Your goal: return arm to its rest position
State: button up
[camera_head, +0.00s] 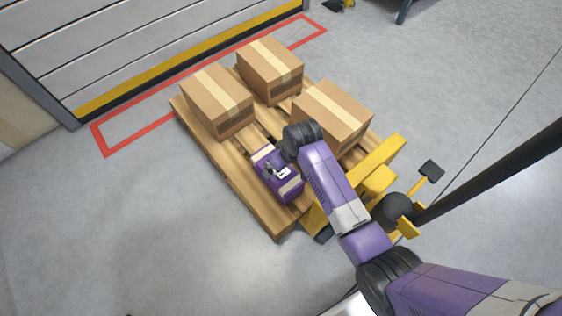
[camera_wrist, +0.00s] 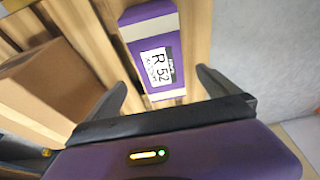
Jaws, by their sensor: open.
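A purple box (camera_head: 288,180) with beige end bands and a white label lies on the wooden pallet (camera_head: 235,180). In the wrist view the purple box (camera_wrist: 150,30) shows its label, reading "R 52". My gripper (camera_wrist: 160,85) is open, with one dark finger toward each side of the box's near end. I see no finger closed on it; the height gap cannot be told. In the head view my arm reaches in from the lower right, its dark wrist joint just right of the box.
Three cardboard boxes, at the left (camera_head: 215,100), back (camera_head: 270,68) and right (camera_head: 333,115), stand on the pallet. A yellow pallet jack (camera_head: 385,158) is at its right side. A shutter door (camera_head: 130,45) stands behind a red floor outline. The floor at left is clear.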

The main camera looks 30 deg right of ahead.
dwell(0.4)
jog(key=w+r+m+t, duration=0.2)
jog(key=w+r+t, duration=0.2)
jog(key=r+t, duration=0.5)
jog(key=s+r+t, duration=0.1)
jog(key=s+r, duration=0.5)
jog(key=s, duration=0.4)
jog(key=s+a+r+t, duration=0.1)
jog(key=s+r+t, duration=0.1)
jog(key=s+r, duration=0.7)
jog(key=s+r+t, duration=0.1)
jog(key=s+r, duration=0.3)
jog(key=s, duration=0.8)
jog(key=s+g, duration=0.2)
jog(key=s, duration=0.6)
notch_tip(320, 180, up, 31)
jog(key=p, duration=3.1)
jog(key=shift+a+h, duration=0.15)
jog(key=shift+h, duration=0.15)
